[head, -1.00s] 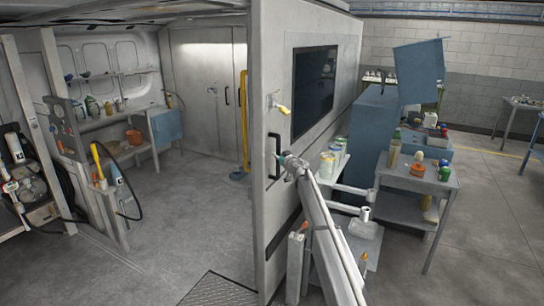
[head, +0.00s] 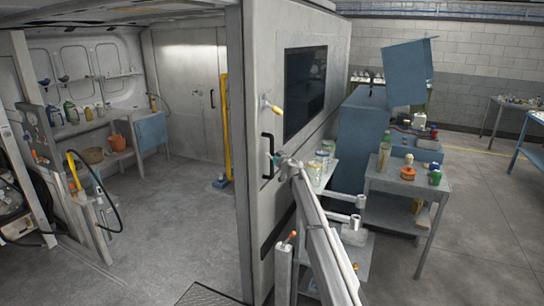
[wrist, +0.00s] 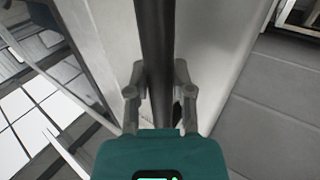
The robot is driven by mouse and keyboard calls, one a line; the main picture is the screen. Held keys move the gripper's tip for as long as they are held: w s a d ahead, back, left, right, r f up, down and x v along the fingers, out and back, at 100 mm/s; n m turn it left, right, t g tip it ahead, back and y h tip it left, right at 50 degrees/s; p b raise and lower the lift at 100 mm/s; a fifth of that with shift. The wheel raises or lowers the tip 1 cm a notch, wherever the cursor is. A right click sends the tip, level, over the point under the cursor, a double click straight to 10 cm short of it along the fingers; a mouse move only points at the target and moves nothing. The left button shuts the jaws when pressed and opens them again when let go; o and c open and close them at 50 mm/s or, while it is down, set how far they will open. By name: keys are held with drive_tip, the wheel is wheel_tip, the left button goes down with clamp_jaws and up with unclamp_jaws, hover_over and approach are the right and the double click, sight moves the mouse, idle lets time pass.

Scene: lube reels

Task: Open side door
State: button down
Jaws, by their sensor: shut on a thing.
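The side door is a grey panel (head: 254,205) with a dark window (head: 305,92), a yellow-tipped lever (head: 273,107) and a black bar handle (head: 267,156). To its left is a wide opening into the van-like interior. My gripper (head: 277,160) is at the handle, reached by my arm from the lower right. In the wrist view, my gripper (wrist: 157,88) has a finger on each side of the black handle bar (wrist: 155,40) and is shut on it. The pale door surface (wrist: 210,50) lies behind the bar.
Right of the door stand a blue cabinet (head: 362,145) and a small table (head: 418,183) with bottles and jars. Left, inside, are a bench (head: 125,160), a yellow rail (head: 225,125) and a black hose (head: 112,205). The floor (head: 170,235) inside is mostly clear.

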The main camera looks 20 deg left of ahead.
drive_tip(key=shift+w+d, duration=0.25)
drive_tip(key=shift+w, duration=0.05)
drive_tip(key=c, duration=0.6)
unclamp_jaws()
drive_tip(key=shift+w, duration=0.1)
drive_tip(key=shift+o, duration=0.6)
drive_tip(key=shift+a, duration=0.1)
drive_tip(key=shift+s, duration=0.25)
drive_tip(key=v, duration=1.1)
drive_tip(key=shift+s+d, duration=0.25)
drive_tip(key=shift+d, duration=0.1)
